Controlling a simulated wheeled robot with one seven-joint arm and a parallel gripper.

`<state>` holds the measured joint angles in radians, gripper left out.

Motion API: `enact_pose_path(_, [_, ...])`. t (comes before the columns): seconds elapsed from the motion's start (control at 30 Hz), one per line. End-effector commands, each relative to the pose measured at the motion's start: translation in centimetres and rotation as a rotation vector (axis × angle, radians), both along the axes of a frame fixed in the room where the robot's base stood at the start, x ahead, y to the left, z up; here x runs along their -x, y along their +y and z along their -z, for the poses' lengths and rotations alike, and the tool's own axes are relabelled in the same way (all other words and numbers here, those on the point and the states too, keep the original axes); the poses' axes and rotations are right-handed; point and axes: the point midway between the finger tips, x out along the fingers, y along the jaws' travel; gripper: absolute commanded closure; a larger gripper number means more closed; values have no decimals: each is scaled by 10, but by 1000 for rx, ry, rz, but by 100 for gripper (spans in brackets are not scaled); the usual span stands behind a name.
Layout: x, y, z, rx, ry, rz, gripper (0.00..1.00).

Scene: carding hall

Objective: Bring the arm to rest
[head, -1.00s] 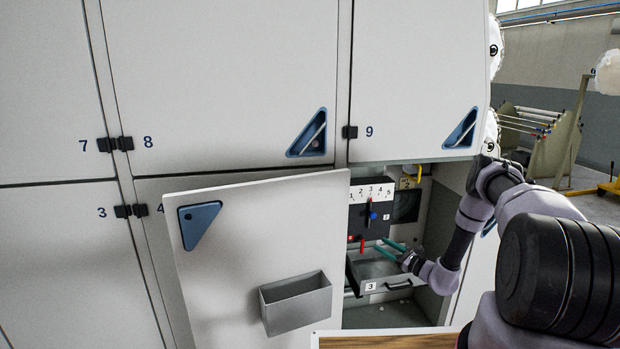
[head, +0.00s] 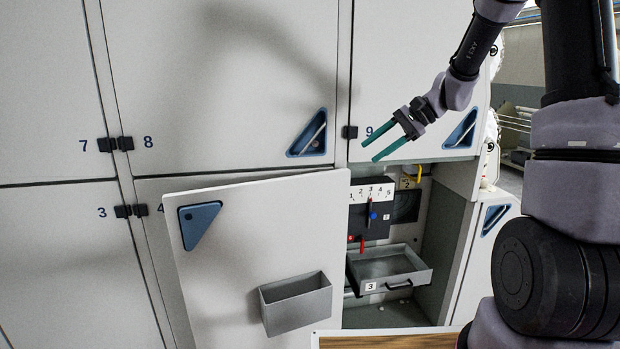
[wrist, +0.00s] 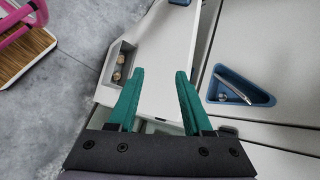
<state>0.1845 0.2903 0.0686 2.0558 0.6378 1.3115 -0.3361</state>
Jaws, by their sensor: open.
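My gripper (head: 370,152) has green fingers and is open, with nothing between them. In the head view it is raised in front of the upper door marked 9 (head: 425,60), above the open compartment. My arm comes in from the right side of the picture. In the wrist view the two green fingers (wrist: 155,75) stand apart, with the open lower door (wrist: 165,60) beyond them.
The lower door (head: 250,235) hangs open with a grey bin (head: 296,302) on it. In the compartment a drawer marked 3 (head: 400,283) is pulled out below a numbered selector panel (head: 372,190). A wooden-topped surface (head: 390,342) is at the bottom edge.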

Motion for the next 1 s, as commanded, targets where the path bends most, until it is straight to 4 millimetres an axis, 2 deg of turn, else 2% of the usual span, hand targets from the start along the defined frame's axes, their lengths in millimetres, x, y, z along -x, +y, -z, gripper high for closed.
enact_pose_path(0.03, [17,0,-16,55,-41,-23,50])
enact_pose_path(0.2, [70,-10,-51,239,-163,-76,50])
enact_pose_path(0.4, [130,-28,-82,443,-324,-109,50])
enact_pose_path(0.6, [184,-51,-103,627,-501,-113,50])
enact_pose_path(0.8, [219,-69,-114,750,-639,-100,50])
enact_pose_path(1.0, [231,-77,-117,794,-689,-94,50])
